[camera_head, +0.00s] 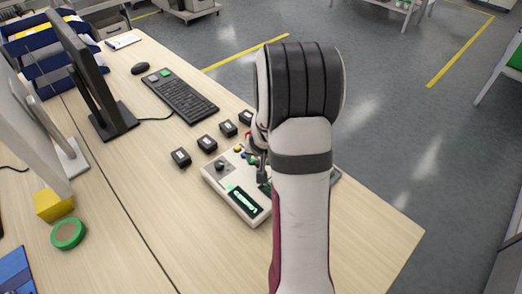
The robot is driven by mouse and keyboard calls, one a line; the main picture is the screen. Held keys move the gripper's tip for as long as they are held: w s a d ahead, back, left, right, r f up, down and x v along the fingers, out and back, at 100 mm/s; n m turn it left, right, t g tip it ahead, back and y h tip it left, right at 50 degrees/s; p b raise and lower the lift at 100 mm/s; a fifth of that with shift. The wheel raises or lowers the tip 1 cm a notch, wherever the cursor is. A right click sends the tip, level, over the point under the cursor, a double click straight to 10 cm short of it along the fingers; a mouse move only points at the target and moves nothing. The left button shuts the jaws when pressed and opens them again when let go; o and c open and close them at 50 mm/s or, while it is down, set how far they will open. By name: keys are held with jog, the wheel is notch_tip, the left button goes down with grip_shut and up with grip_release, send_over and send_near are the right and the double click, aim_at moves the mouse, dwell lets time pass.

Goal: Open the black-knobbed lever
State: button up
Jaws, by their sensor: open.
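A beige control box (214,183) lies on the wooden desk, partly hidden behind my arm. A round black knob (220,165) shows on its upper left part; whether this is the lever's knob I cannot tell, and no lever stem is clear. A lit green screen (245,202) is at its front, with small yellow and green buttons near the back. My gripper (259,168) is open, pointing down over the right part of the box, to the right of the black knob. My forearm and wrist hide most of the gripper and the box's right side.
Several small black blocks (207,144) stand behind the box, with a keyboard (184,99) beyond. A monitor (86,75), a yellow block (52,205) and a green tape roll (68,234) are to the left. The desk in front of the box is clear.

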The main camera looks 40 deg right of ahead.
jog(key=v, duration=1.3)
jog(key=w+d+f+n, duration=0.1)
jog(key=w+f, duration=0.1)
jog(key=f, duration=0.3)
jog(key=w+d+f+n, duration=0.1)
jog(key=f+n, duration=0.1)
jog(key=f, duration=0.2)
jog(key=w+d+f+n, duration=0.1)
jog(key=w+f+n, duration=0.1)
jog(key=f, duration=0.3)
jog(key=shift+w+d+f+y, duration=0.2)
jog(key=shift+w+f+y, duration=0.1)
grip_shut()
